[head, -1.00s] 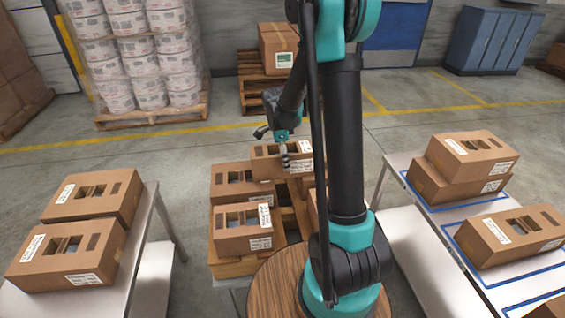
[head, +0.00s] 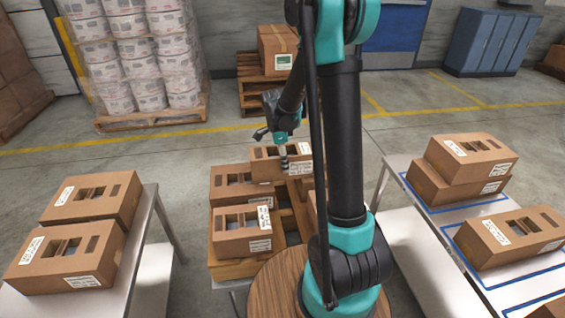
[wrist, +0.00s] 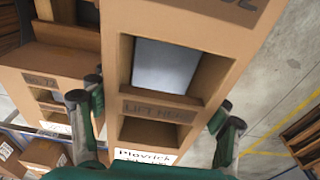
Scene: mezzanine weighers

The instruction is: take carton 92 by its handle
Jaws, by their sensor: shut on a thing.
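My gripper (head: 283,152) is at the far carton (head: 267,164) of the group on the wooden pallet. In the wrist view this brown carton (wrist: 122,85) fills the middle. Two openings show in its top, with a strip marked LIFT HERE (wrist: 155,108) between them. A number at the top edge is cut off; its last digit looks like 2. The fingers of my gripper (wrist: 155,118) lie along the carton's two opposite sides, shut on its body rather than on the strip. Exact finger contact is partly hidden. I cannot tell whether the carton is clear of its support.
Other cartons (head: 232,188) stand close by at left and in front on the pallet (head: 225,268). A left table (head: 148,222) holds two cartons, and a right table (head: 395,168) holds several. Bare floor lies behind, up to a pallet with a box (head: 277,45).

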